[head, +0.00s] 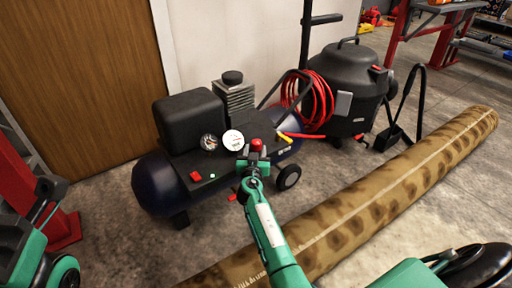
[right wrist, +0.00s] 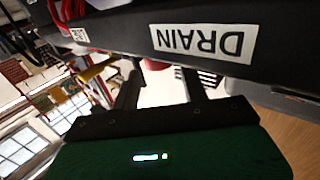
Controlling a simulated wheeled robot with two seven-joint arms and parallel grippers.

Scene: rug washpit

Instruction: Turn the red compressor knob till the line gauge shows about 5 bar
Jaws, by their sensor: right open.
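The compressor has a dark blue tank (head: 155,187) and a black top panel. Its red knob (head: 257,145) stands at the panel's right end. Two round gauges sit left of the knob: a larger white-faced one (head: 233,140) and a smaller one (head: 209,142). I cannot tell which is the line gauge, and their needles are too small to read. My right gripper (head: 255,161) is open at the knob. In the right wrist view its fingers (right wrist: 158,88) are apart, with a bit of red between and beyond them; contact is unclear. My left gripper is not in view.
A DRAIN label (right wrist: 198,40) shows upside down on a dark surface close to the fingers. A rolled patterned rug (head: 400,185) lies right of my right arm. A black vacuum (head: 345,85) and red hose (head: 318,105) stand behind the compressor.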

